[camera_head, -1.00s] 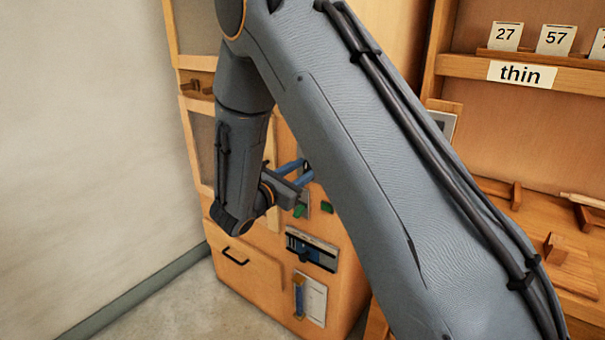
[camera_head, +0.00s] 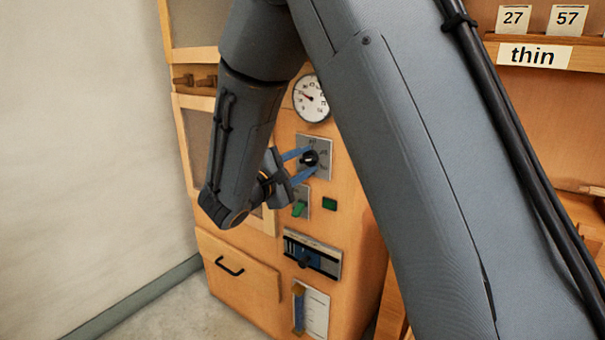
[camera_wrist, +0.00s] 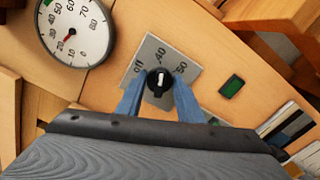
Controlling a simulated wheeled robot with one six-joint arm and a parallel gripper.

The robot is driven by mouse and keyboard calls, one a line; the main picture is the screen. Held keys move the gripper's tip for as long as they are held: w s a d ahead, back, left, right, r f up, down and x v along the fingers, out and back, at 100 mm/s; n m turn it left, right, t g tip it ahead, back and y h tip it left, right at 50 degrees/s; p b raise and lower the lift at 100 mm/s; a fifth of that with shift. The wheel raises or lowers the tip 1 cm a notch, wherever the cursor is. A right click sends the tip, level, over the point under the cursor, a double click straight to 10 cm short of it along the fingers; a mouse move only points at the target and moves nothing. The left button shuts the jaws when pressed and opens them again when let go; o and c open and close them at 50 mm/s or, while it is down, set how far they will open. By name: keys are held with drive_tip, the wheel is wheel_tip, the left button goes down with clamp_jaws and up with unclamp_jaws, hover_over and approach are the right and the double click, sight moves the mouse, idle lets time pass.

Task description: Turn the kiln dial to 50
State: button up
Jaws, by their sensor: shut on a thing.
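The kiln dial is a black round knob (camera_head: 310,158) on a grey square plate (camera_head: 326,145) on the wooden kiln front. In the wrist view the knob (camera_wrist: 159,84) has a white mark that points roughly up, towards 40. The plate (camera_wrist: 150,50) there reads off at left, 40 at top and 50 at right. My gripper (camera_head: 308,160) has its blue fingers on either side of the knob, shut on it; the fingers (camera_wrist: 159,90) also show in the wrist view. The lower part of the plate is hidden behind the gripper.
A round gauge (camera_head: 311,98) is above the dial; its red needle is low on the scale. Below are a green switch (camera_head: 299,208), a green light (camera_head: 329,204), a slider panel (camera_head: 312,254) and a drawer handle (camera_head: 229,266). A shelf labelled thin (camera_head: 532,55) stands at right.

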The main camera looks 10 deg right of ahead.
drive_tip(key=m+b, duration=0.3)
drive_tip(key=b, duration=0.2)
drive_tip(key=m+b, duration=0.3)
drive_tip(key=b, duration=0.2)
drive_tip(key=m+b, duration=0.4)
drive_tip(key=b, duration=0.1)
drive_tip(key=shift+f, duration=0.4)
drive_tip(key=shift+r+m+b, duration=0.1)
drive_tip(key=shift+m+b, duration=0.3)
drive_tip(key=shift+b, duration=0.1)
drive_tip(key=o, duration=1)
drive_tip(key=shift+p+v, duration=0.65)
drive_tip(key=shift+v, duration=3.3)
